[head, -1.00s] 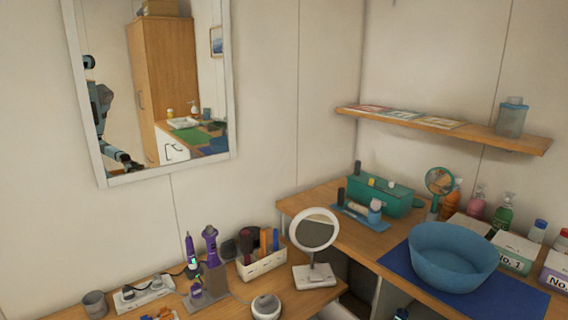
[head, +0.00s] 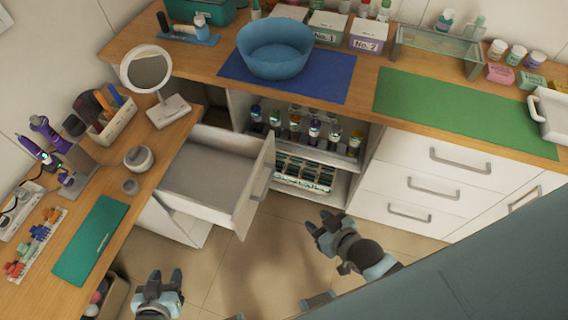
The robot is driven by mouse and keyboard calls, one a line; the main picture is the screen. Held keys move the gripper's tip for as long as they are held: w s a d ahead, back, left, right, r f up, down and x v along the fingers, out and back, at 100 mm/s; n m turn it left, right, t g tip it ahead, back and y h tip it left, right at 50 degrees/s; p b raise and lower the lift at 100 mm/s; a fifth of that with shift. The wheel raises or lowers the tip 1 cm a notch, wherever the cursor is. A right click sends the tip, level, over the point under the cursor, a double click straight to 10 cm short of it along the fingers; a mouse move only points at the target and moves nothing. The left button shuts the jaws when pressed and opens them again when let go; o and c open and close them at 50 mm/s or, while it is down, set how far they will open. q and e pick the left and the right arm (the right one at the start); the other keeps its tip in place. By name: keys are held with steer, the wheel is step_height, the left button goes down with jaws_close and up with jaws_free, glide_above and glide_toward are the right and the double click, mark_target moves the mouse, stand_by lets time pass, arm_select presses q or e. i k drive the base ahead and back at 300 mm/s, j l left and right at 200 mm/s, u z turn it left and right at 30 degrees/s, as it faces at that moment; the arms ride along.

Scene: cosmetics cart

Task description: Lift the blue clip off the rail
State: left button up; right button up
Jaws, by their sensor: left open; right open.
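A white rail (head: 38,246) with several small coloured clips lies on the left counter, at the left edge of the head view. My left gripper (head: 158,280) is open and empty at the bottom of the view, right of the counter and well apart from the rail. My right gripper (head: 318,224) is open and empty over the floor, right of the open drawer.
A white drawer (head: 221,181) stands pulled out between the counters. A teal mat (head: 91,240) lies beside the rail. The green mat (head: 465,112) on the back counter is bare.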

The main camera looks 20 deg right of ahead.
mark_target(38, 231)
steer(key=z, duration=0.3)
steer(key=u, duration=1.8)
steer(key=i+j+u, duration=0.1)
steer(key=i+j, duration=0.15)
steer(key=j, duration=0.2)
steer(key=i+j+u, duration=0.15)
steer(key=i+j, duration=0.15)
steer(key=j, duration=0.1)
